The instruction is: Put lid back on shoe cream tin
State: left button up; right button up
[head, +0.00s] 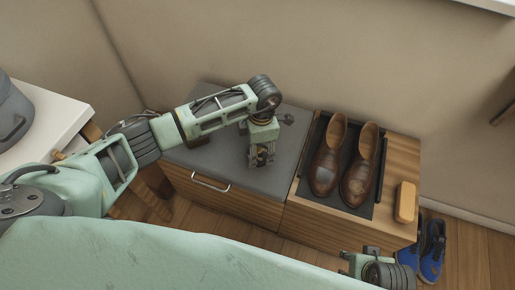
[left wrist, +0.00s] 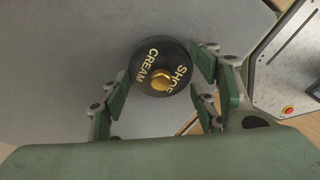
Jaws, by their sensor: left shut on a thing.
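The black round shoe cream lid (left wrist: 150,55), with gold lettering and a gold knob, shows face-on in the left wrist view. My left gripper (head: 262,162) points down over the grey cushioned top (head: 222,145) of the bench, and its fingers lie on both sides of the lid, shut on it. In the head view the lid cannot be made out at the gripper. The tin is not seen apart from the lid, and I cannot tell whether it is under it. My right gripper (head: 358,258) is at the bottom edge, partly cut off; its opening is unclear.
Brown leather shoes (head: 342,165) stand on a dark tray (head: 309,175) on the bench's wooden right part. A tan block (head: 405,202) lies right of them. Blue shoes (head: 433,250) are on the floor. A white table (head: 50,115) stands at the left.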

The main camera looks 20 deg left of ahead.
dwell(0.3)
pick_arm(q)
jog(key=o, duration=1)
jog(key=o, duration=0.5)
jog(key=shift+r, duration=0.1)
